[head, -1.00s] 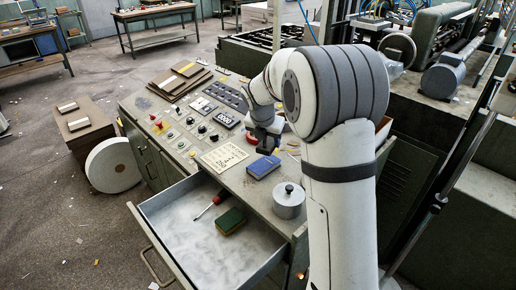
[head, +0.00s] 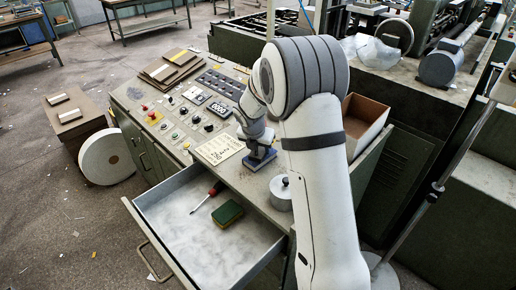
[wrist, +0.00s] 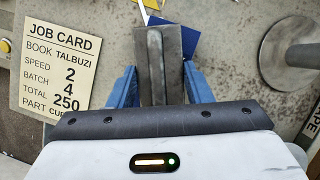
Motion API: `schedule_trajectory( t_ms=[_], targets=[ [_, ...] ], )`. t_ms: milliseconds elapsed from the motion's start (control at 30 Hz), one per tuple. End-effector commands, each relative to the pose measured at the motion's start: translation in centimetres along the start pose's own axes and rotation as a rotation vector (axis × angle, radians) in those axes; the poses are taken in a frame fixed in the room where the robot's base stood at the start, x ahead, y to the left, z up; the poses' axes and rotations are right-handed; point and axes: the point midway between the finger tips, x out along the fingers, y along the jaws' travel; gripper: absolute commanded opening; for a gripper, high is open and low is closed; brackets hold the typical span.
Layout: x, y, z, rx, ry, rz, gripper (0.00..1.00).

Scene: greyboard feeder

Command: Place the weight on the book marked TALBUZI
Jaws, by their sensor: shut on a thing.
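My gripper (head: 259,152) points down over the blue book (head: 258,166) on the console top. In the wrist view my blue fingers (wrist: 158,88) stand either side of a dark grey block with a raised ridge (wrist: 157,50), shut on it. A blue corner (wrist: 186,40) shows beyond the block; the rest is covered, and I cannot tell whether they touch. No title is readable on the blue book. A round metal piece with a knob (head: 280,192) stands to the right; its disc also shows in the wrist view (wrist: 290,55). A job card (wrist: 58,72) names TALBUZI.
An open drawer (head: 165,250) below the console holds a screwdriver (head: 207,197) and a green-and-yellow sponge (head: 229,213). Buttons and a display line the console left of my gripper. Brown books (head: 170,67) lie at its far end. An open box (head: 365,122) is behind my arm.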

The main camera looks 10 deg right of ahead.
Motion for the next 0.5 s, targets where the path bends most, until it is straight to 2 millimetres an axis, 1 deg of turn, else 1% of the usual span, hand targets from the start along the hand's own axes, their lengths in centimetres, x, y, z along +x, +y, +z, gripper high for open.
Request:
schedule_trajectory(
  t_ms=[100,367,400,500],
  targets=[
    [0.58,0.03,-0.15,0.000,-0.003,0.002,0.00],
    [0.70,0.00,-0.17,0.001,-0.003,0.002,0.00],
    [0.89,-0.06,-0.33,0.001,0.000,0.000,0.46],
    [0.83,-0.07,-0.29,0.001,0.000,0.000,0.54]
  ],
)
